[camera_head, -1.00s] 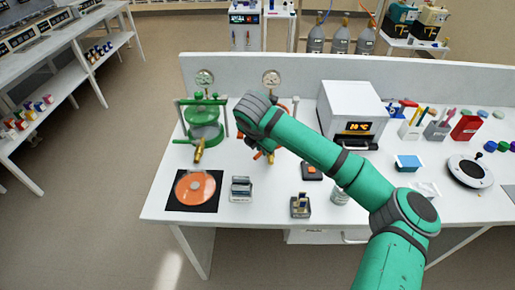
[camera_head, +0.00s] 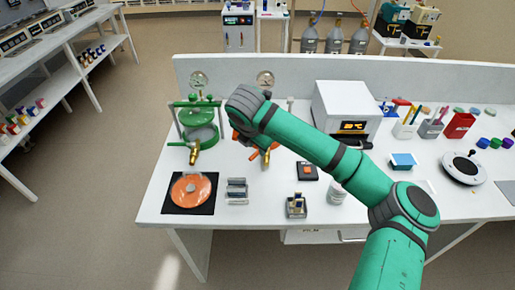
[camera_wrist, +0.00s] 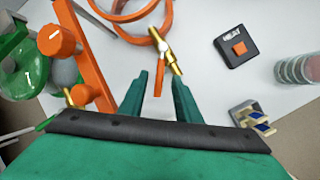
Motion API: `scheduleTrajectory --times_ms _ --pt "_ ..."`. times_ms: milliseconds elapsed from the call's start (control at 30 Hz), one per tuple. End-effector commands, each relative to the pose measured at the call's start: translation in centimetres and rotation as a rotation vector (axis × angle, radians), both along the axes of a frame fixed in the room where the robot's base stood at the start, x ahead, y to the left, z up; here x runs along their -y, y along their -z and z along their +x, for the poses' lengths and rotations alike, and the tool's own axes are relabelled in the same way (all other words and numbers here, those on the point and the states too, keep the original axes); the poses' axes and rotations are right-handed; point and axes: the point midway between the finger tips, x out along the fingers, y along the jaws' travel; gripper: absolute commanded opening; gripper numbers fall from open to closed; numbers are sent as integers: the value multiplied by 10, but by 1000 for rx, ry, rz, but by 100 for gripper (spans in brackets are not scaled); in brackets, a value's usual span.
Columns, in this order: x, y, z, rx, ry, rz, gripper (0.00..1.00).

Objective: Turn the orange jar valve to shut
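The orange jar shows in the wrist view as orange rings (camera_wrist: 130,12) at the top edge, with an orange clamp and knob (camera_wrist: 57,40) at left. Its brass valve (camera_wrist: 169,52) carries an orange lever (camera_wrist: 158,82) pointing toward my gripper. My gripper (camera_wrist: 160,80) is open, its two dark green fingers apart on either side of the lever. I cannot tell whether either finger touches it. In the head view my wrist hides most of the jar and the gripper; the brass valve (camera_head: 266,157) shows just below my wrist.
A green jar (camera_head: 200,132) with its own brass valve stands at left. An orange disc (camera_head: 190,188) lies on a black mat in front of it. A black heat button box (camera_head: 307,170), a small rack (camera_head: 296,207) and a white oven (camera_head: 345,108) are to the right.

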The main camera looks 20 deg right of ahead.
Motion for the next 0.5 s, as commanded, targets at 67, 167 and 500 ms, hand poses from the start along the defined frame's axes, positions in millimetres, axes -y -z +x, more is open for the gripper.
scheduleTrajectory --times_ms 67,167,500 --pt "-4 -15 -5 3 -1 0 30" --pt "-9 -33 -11 3 -2 -1 30" --pt "-20 -70 -26 1 1 1 30"
